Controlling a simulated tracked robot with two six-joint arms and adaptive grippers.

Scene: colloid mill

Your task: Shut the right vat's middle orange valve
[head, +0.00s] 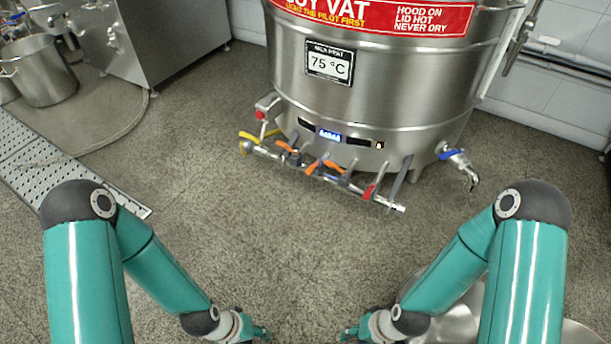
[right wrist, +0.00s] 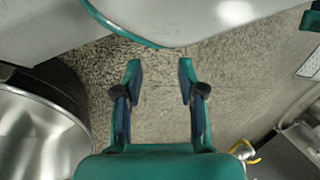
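A round steel vat (head: 390,85) with a "75 °C" label stands at the top centre of the head view. A thin pipe (head: 262,150) runs low across its front and carries small lever valves. The orange levers include a left one (head: 285,147) and a middle one (head: 312,167), with more orange just right of it. The levers' exact angles are too small to judge. My left gripper (head: 262,333) is low in the head view, well short of the valves; its opening is unclear. My right gripper (head: 349,333) is beside it, open and empty in the right wrist view (right wrist: 159,70).
A yellow lever (head: 250,137) and a red lever (head: 369,191) sit on the same pipe. A blue-handled tap (head: 453,155) juts out at right. A floor grate (head: 30,165) and a steel pot (head: 42,72) are at left. Floor before the vat is clear.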

